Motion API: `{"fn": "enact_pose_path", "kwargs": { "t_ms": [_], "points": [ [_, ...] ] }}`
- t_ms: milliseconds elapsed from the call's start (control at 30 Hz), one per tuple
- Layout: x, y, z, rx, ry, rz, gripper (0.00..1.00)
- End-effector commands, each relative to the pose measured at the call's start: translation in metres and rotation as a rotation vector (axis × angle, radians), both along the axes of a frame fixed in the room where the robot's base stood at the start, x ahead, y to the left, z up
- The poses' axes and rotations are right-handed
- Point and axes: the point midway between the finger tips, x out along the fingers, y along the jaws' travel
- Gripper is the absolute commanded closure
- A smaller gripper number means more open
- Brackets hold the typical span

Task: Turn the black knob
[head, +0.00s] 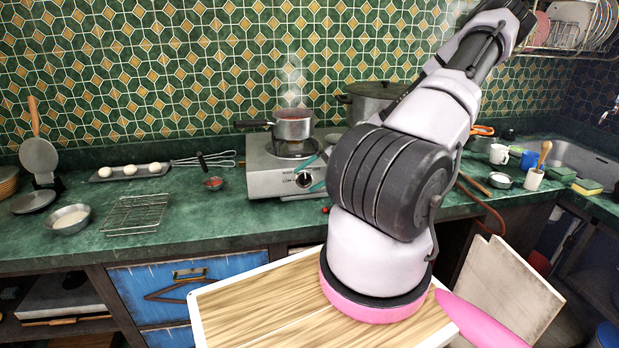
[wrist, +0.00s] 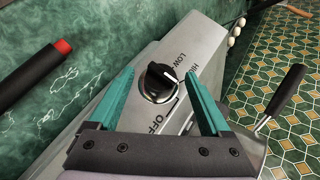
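The black knob (head: 304,180) is on the front of the silver hotplate (head: 268,178). Whether the fingertips reach past the knob's face, I cannot tell. In the head view the teal fingers (head: 318,170) are close to the knob, and my arm hides the hotplate's right side.
A steaming saucepan (head: 292,125) sits on the burner, its handle pointing left. A large lidded pot (head: 375,100) stands behind my arm. A dark red-tipped cylinder (wrist: 35,72) is near my gripper.

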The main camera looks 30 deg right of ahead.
Motion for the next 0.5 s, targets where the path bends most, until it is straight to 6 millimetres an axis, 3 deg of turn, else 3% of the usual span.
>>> {"fn": "enact_pose_path", "kwargs": {
  "t_ms": [300,500],
  "points": [
    [0.000,-0.003,0.002,-0.002,-0.002,-0.002,0.19],
    [-0.012,-0.018,0.018,-0.005,0.000,-0.004,0.19]
  ]
}}
